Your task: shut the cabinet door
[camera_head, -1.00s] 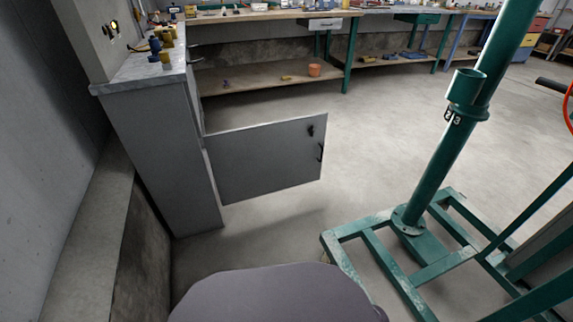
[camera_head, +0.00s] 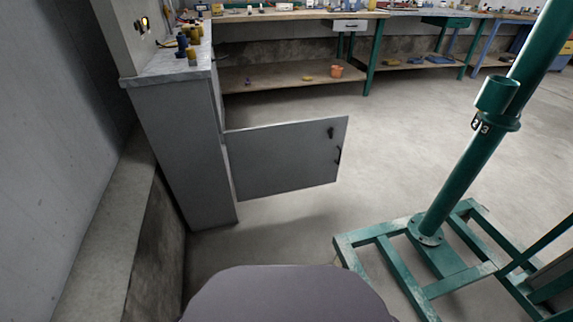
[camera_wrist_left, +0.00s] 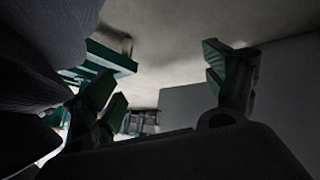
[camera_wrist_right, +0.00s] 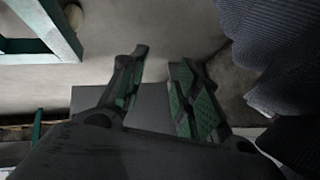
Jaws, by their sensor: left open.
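The grey cabinet (camera_head: 180,140) stands against the left wall in the head view. Its grey door (camera_head: 285,160) is swung wide open and sticks out to the right, with a dark handle (camera_head: 338,155) near its free edge. Neither gripper shows in the head view. In the left wrist view my left gripper (camera_wrist_left: 165,75) is open, with nothing between its fingers. In the right wrist view my right gripper (camera_wrist_right: 162,56) has its fingers apart and holds nothing. A plain grey panel shows beyond the fingers in both wrist views; I cannot tell for sure that it is the door.
A green steel stand (camera_head: 460,165) with a wide frame base is on the right. Workbenches (camera_head: 290,80) line the back. Small bottles (camera_head: 190,45) stand on the cabinet top. A low concrete ledge (camera_head: 110,235) runs along the left wall.

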